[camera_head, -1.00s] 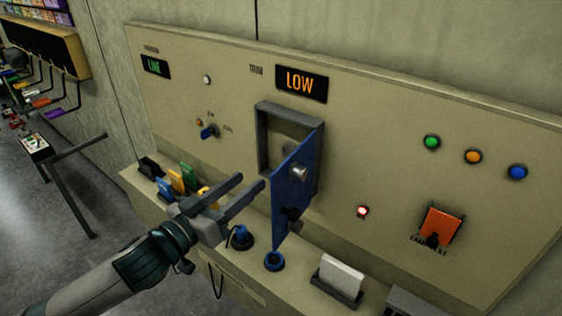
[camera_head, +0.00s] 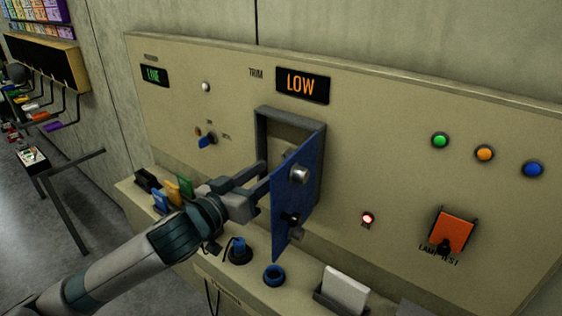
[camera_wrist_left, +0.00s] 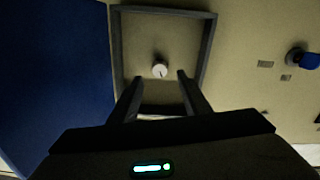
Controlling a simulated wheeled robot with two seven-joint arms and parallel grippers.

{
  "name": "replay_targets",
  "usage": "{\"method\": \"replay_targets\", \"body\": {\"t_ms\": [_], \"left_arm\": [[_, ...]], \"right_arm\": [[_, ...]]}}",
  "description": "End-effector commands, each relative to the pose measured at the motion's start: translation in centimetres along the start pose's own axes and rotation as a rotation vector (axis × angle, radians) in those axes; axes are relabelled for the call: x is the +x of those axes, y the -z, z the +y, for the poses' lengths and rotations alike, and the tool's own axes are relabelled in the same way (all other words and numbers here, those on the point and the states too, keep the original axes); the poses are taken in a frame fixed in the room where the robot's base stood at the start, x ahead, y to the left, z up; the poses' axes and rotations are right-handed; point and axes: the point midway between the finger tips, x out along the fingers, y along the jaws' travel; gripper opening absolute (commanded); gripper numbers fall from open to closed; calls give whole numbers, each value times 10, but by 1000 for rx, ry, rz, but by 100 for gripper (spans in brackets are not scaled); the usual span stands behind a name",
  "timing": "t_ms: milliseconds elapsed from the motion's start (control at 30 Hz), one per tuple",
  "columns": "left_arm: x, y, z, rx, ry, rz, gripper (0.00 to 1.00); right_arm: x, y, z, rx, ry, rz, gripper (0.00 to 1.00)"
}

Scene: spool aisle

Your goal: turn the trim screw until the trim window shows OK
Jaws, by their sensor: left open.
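The trim window (camera_head: 303,85) shows LOW in orange. Below it a grey-framed recess (camera_head: 262,133) stands with its blue door (camera_head: 297,187) swung open. The trim screw (camera_wrist_left: 159,69), a small pale round knob with a dark mark, sits on the back of the recess in the left wrist view; the door and gripper hide it in the head view. My left gripper (camera_head: 263,174) is open and empty at the recess opening, left of the door. In the left wrist view its fingers (camera_wrist_left: 159,88) point at the screw, one on each side below it, not closed on it. My right gripper is not in view.
A blue selector knob (camera_head: 207,141) is left of the recess. Several coloured lamps (camera_head: 485,153) and an orange lamp test cover (camera_head: 453,230) are at the right.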

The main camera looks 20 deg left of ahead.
Motion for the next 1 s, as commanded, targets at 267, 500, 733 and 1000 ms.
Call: {"method": "replay_targets", "body": {"t_ms": [267, 500, 733, 1000], "left_arm": [[40, 2, 0, -1, 1, 0, 43], [52, 0, 0, -1, 0, -1, 43], [53, -1, 0, -1, 0, -1, 43], [52, 0, 0, -1, 0, -1, 2]], "right_arm": [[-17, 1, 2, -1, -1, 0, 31], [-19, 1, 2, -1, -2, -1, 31], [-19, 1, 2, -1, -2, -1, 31], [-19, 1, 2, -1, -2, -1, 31]]}}
